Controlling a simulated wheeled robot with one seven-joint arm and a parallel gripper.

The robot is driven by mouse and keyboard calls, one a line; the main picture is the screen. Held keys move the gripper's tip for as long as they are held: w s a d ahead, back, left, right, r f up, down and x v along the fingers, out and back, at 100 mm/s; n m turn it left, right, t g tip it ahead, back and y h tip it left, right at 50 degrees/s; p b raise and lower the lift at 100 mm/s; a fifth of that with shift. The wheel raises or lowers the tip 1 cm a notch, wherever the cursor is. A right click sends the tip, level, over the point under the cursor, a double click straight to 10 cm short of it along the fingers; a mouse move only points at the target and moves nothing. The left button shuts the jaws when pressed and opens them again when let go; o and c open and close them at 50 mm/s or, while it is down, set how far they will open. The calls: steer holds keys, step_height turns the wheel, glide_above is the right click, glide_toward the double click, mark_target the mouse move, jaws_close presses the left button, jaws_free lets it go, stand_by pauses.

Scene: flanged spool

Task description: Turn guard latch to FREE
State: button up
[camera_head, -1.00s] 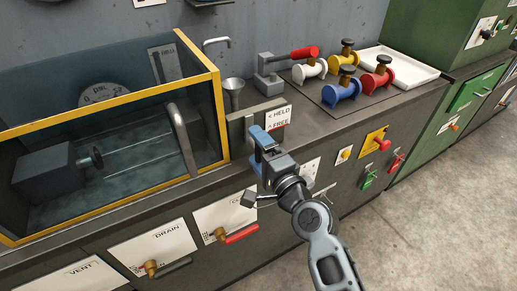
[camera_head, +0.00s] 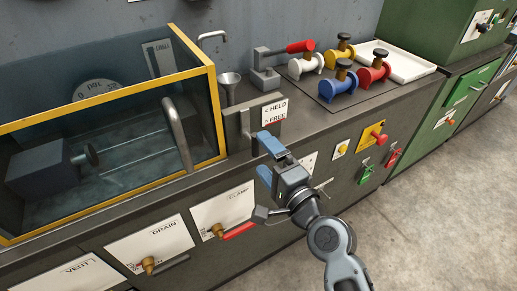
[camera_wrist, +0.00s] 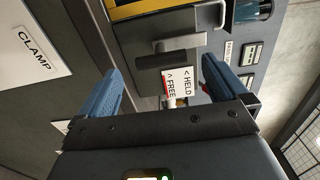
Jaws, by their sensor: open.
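The guard latch is a grey lever (camera_head: 244,121) on a grey block beside the yellow-framed guard. The lever stands upright in the head view. In the wrist view the lever (camera_wrist: 184,43) lies crosswise, beyond the fingertips. A white label (camera_head: 274,111) with HELD and FREE is right of the lever; it also shows in the wrist view (camera_wrist: 184,82). My gripper (camera_head: 266,158) has blue fingers and is open and empty, in front of and below the label, apart from the lever. In the wrist view the fingers (camera_wrist: 160,68) stand wide apart with the label between them.
The yellow-framed glass guard (camera_head: 212,110) with a curved handle stands left of the latch. A funnel (camera_head: 229,85) is behind it. A red-handled clamp (camera_head: 290,50) and several coloured spools (camera_head: 341,82) are on the bench. CLAMP (camera_head: 222,212) and DRAIN panels are on the front below.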

steer(key=shift+v, duration=1.45)
steer(key=s+d+f+n+h, duration=0.2)
steer(key=s+d+f+h, duration=0.2)
steer(key=s+d, duration=0.45)
steer(key=s+d+f+n+h, duration=0.25)
steer(key=s+d, duration=0.35)
steer(key=s, duration=0.6)
steer(key=s+d+r+n+h, duration=0.1)
steer(key=s+d+r+n, duration=0.1)
steer(key=s, duration=0.4)
steer(key=s+d+r+n+h, duration=0.1)
steer(key=s+d+r+n, duration=0.1)
steer(key=s+r, duration=0.2)
steer(key=s+d+r+n+h, duration=0.1)
steer(key=s+d+r+n, duration=0.1)
steer(key=s, duration=0.7)
steer(key=shift+d+r+n, duration=0.2)
steer(key=shift+r+n, duration=0.2)
steer(key=shift+n, duration=0.05)
steer(key=shift+h, duration=0.25)
